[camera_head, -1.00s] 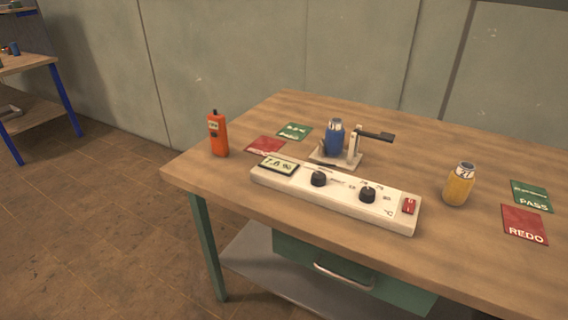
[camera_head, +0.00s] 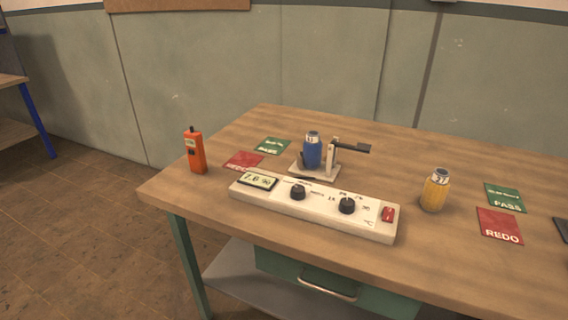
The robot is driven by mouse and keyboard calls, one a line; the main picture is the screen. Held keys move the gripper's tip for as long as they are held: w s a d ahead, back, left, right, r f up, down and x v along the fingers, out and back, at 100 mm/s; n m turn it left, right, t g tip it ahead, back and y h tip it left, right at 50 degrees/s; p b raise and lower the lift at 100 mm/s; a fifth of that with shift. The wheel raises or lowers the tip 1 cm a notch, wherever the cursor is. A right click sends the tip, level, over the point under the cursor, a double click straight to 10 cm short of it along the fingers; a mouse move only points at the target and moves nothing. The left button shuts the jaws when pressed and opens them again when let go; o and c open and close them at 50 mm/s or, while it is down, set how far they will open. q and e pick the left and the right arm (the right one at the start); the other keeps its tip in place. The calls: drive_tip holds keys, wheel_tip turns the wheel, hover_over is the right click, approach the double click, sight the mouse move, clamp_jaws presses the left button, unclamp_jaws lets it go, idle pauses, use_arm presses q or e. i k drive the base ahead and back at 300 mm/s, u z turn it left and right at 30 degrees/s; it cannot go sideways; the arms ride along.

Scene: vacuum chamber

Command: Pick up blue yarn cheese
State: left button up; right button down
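The blue yarn cheese (camera_head: 312,153) is a blue cylinder with a pale top. It stands upright on a small light stand (camera_head: 320,171) with a post and a dark arm, on the wooden table (camera_head: 400,150). A yellow yarn cheese (camera_head: 435,192) stands upright on the table to the right. Neither of my grippers shows in the head view.
A long white control box (camera_head: 315,210) with two black knobs and a display lies in front of the stand. An orange handheld device (camera_head: 195,151) stands near the left edge. Green and red cards lie at left and right. The table's right middle is mostly clear.

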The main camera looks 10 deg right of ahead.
sight(312, 147)
drive_tip(key=k, duration=0.3)
drive_tip(key=u, duration=0.9)
drive_tip(key=i, duration=0.95)
drive_tip(key=z, duration=0.4)
